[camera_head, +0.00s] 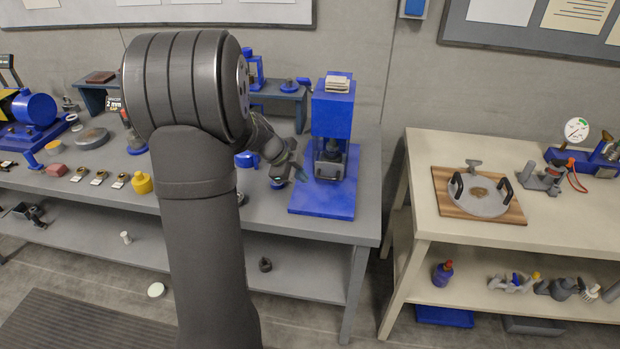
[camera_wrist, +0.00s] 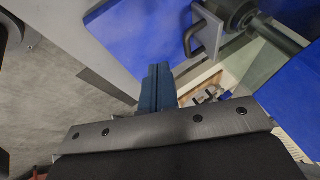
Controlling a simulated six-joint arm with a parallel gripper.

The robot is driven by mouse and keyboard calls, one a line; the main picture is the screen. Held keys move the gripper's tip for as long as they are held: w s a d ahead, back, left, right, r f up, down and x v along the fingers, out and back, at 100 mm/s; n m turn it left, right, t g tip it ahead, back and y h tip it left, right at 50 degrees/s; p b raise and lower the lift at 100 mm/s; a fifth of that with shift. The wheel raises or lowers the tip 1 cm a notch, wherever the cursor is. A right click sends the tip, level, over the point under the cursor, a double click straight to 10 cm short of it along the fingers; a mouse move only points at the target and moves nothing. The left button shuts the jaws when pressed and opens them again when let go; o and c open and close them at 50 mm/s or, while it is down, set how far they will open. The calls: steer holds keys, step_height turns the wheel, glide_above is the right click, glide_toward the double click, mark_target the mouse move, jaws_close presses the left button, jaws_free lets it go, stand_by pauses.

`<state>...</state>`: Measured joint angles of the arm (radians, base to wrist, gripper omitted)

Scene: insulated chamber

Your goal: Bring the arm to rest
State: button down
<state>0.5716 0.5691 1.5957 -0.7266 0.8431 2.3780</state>
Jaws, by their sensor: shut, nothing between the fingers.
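My gripper (camera_head: 299,172) is near the front left of a blue press (camera_head: 333,110), above the grey workbench. In the wrist view my gripper's fingers (camera_wrist: 158,82) are together, with nothing visible between them. The press's blue base plate (camera_wrist: 140,35) shows beyond the fingertips, and a grey bracket (camera_wrist: 205,35) of the press is close on the right. My dark arm stands in the middle of the head view and hides part of the bench. I cannot tell the exact gap between my gripper and the press.
A beige table (camera_head: 560,225) at the right holds a wooden board (camera_head: 440,185) with a round lidded plate (camera_head: 480,205). A gap separates the two tables.

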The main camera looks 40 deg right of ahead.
steer(key=v, duration=0.6)
steer(key=x, duration=0.8)
steer(key=d, duration=0.1)
steer(key=w+d+f, duration=0.1)
steer(key=d, duration=0.1)
steer(key=w+d+f, duration=0.1)
steer(key=shift+d+f, duration=0.15)
steer(key=shift+s+a, duration=0.9)
